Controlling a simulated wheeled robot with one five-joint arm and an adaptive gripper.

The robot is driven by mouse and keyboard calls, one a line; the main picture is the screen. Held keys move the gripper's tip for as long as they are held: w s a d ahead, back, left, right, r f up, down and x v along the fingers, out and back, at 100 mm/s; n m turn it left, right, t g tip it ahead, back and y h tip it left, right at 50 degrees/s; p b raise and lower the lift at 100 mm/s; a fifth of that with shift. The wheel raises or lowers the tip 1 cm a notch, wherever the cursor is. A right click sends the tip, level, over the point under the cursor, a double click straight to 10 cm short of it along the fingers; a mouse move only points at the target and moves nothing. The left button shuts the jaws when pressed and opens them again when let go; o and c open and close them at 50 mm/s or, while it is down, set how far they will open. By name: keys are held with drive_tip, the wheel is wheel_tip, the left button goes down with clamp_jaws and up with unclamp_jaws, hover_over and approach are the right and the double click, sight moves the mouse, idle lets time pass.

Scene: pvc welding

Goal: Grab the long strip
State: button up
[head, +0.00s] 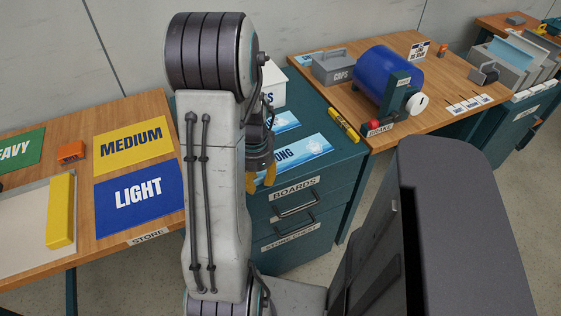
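My gripper (260,178) hangs fingers-down beside my arm, over the front edge of the teal cabinet (335,160). Its two orange fingertips look apart, with nothing visible between them. A light-blue card (303,150) with the letters "ONG" lies on the cabinet top, just right of and behind my gripper. Its left part is hidden by my gripper. A second light-blue card (285,121) lies behind it, also partly hidden. I cannot make out a separate long strip on either card.
Left table: blue LIGHT mat (138,198), yellow MEDIUM mat (134,144), an orange block (71,152), a yellow bar (61,210). Right table: blue drum (389,77), grey CAPS box (333,67). A yellow-and-black stick (344,125) lies near the cabinet's right edge.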

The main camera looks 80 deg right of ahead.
drive_tip(key=shift+f, duration=0.15)
clamp_jaws()
idle(0.4)
